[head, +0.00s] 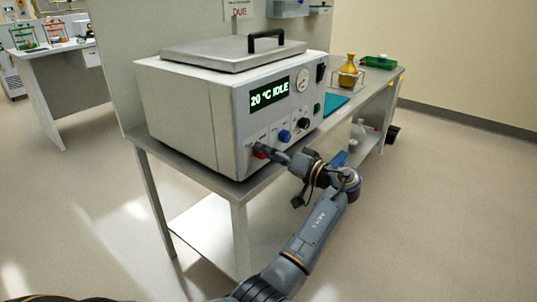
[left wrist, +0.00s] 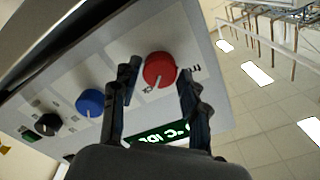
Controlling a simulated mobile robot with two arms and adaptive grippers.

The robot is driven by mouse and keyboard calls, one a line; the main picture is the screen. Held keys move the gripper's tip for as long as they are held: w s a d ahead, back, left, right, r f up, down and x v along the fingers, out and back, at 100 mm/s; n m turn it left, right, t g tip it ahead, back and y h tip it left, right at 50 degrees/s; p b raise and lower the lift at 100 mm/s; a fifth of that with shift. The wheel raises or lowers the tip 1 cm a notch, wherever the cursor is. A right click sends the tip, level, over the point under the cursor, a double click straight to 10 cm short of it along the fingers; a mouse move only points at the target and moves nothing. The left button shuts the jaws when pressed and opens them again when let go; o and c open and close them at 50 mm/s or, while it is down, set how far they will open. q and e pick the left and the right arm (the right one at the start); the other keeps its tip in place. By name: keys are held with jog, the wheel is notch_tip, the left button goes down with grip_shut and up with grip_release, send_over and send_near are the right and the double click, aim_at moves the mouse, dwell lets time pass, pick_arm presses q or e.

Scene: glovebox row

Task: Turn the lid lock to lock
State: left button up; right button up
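The bath-like machine (head: 190,110) stands on a bench with its flat lid (head: 230,52) down. Its front panel has a red knob (head: 260,154), a blue knob (head: 284,136) and a black knob (head: 303,124). My left gripper (head: 264,149) is at the red knob, partly hiding it. In the left wrist view the red knob (left wrist: 158,70) with a white pointer line lies between the fingertips of my left gripper (left wrist: 160,82). A narrow gap seems to show on both sides, so the fingers look open around it. My right gripper is out of view.
The display (head: 269,93) reads "20 °C IDLE", beside a round gauge (head: 302,81). A yellow flask (head: 348,72) and a green tray (head: 378,62) stand farther along the bench. Bottles stand on the lower shelf. The floor at right is clear.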

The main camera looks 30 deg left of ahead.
pick_arm(q)
jog(key=shift+o, duration=0.2)
jog(key=shift+f, duration=0.1)
jog(key=s+d, duration=0.1)
jog(key=d, duration=1.1)
